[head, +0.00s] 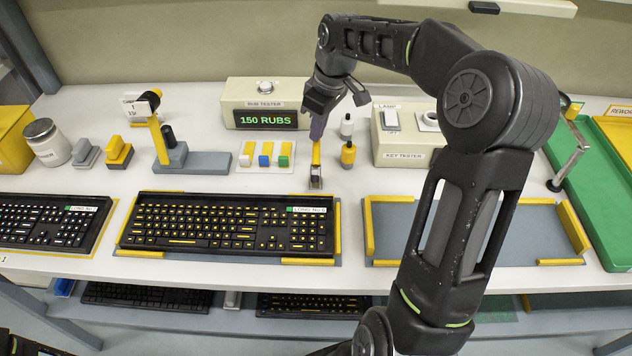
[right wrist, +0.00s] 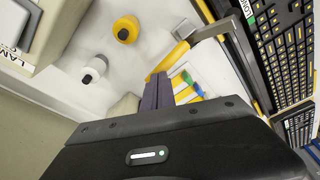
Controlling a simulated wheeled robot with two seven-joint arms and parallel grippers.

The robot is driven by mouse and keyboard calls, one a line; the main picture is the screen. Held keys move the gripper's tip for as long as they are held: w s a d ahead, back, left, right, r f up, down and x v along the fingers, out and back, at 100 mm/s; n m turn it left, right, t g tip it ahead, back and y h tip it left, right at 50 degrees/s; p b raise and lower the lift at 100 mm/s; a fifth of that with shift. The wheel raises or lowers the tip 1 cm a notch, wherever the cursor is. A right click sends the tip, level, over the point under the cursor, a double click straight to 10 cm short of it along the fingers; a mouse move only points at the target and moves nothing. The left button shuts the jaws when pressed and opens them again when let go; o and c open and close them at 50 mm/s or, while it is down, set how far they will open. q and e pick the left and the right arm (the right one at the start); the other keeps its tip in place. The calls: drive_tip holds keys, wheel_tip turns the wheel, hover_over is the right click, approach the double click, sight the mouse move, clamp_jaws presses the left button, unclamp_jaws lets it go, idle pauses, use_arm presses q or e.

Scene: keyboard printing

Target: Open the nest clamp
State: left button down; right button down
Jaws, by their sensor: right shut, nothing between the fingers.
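The nest clamp shows as a yellow lever (head: 316,154) on a small metal base (head: 315,183) at the back right corner of the middle keyboard nest. The lever points away from the nest, toward the back. A black keyboard (head: 228,225) with yellow legends lies in that nest, between yellow edge strips. My right gripper (head: 318,130) is shut and empty, its purple fingers at the lever's far end; I cannot tell if they touch it. In the right wrist view the fingertips (right wrist: 158,80) are beside the yellow lever (right wrist: 171,58). My left gripper is not in view.
A rub tester (head: 266,120) reading 150 RUBS stands behind. Colored blocks (head: 265,160) sit left of the lever; a yellow-and-black knobbed piece (head: 348,154) stands close on its right. The key tester (head: 405,155) is farther right. An empty nest (head: 400,235) lies below my right arm.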

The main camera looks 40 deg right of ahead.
drive_tip(key=shift+f, duration=0.1)
drive_tip(key=shift+w+d+f+b, duration=0.15)
drive_tip(key=shift+w+f, duration=0.05)
drive_tip(key=shift+f, duration=0.25)
drive_tip(key=shift+w+d+f+b, duration=0.15)
drive_tip(key=shift+w+f, duration=0.05)
drive_tip(key=shift+f, duration=0.2)
wheel_tip(320, 180, up, 3)
drive_tip(key=p, duration=0.2)
drive_tip(key=shift+r+p, duration=0.1)
drive_tip(key=shift+p, duration=0.2)
drive_tip(key=shift+r+p, duration=1.85)
drive_tip(key=shift+r, duration=0.6)
